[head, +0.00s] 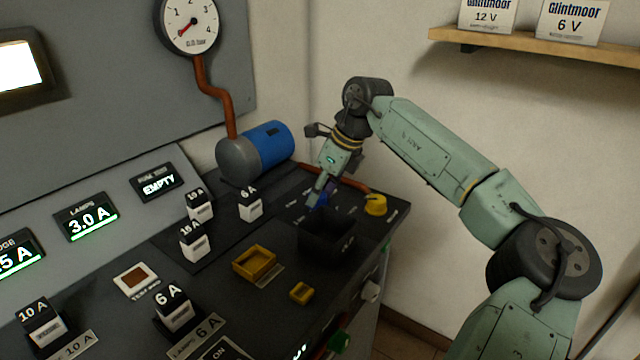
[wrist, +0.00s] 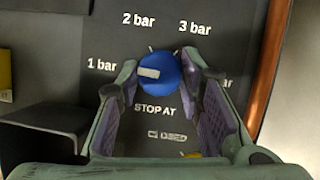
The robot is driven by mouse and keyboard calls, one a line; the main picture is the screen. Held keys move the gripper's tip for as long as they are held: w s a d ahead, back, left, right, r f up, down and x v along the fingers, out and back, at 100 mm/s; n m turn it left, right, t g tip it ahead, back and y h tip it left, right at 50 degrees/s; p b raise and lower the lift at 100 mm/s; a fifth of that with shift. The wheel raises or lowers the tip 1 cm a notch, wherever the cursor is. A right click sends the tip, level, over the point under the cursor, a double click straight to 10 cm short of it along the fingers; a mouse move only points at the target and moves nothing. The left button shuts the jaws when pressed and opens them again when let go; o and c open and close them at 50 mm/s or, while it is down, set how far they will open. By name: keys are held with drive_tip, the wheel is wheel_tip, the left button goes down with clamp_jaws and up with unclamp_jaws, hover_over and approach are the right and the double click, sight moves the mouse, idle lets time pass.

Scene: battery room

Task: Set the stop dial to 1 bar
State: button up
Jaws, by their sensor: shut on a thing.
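The stop dial is a round blue knob (wrist: 160,78) above the printed words "STOP AT" in the wrist view. Its white mark lies left of the knob's middle and points left, roughly toward the "1 bar" label (wrist: 102,64). The labels "2 bar" (wrist: 139,19) and "3 bar" (wrist: 195,27) stand above it; the label at the right is mostly covered by a finger. My gripper (wrist: 158,82) is shut on the dial, one finger on each side. In the head view my gripper (head: 318,196) points down at the panel, and only a little blue of the dial shows.
A black open bin (head: 327,243) stands just in front of the dial, and a yellow knob (head: 376,205) is to its right. A blue and grey cylinder (head: 257,150) and red pipe lie behind. The pressure gauge (head: 188,24) has its needle at the low end.

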drive_tip(key=shift+n, duration=0.5)
drive_tip(key=o, duration=1.1)
drive_tip(key=shift+o, duration=0.2)
drive_tip(key=v, duration=1.2)
drive_tip(key=shift+w, duration=0.15)
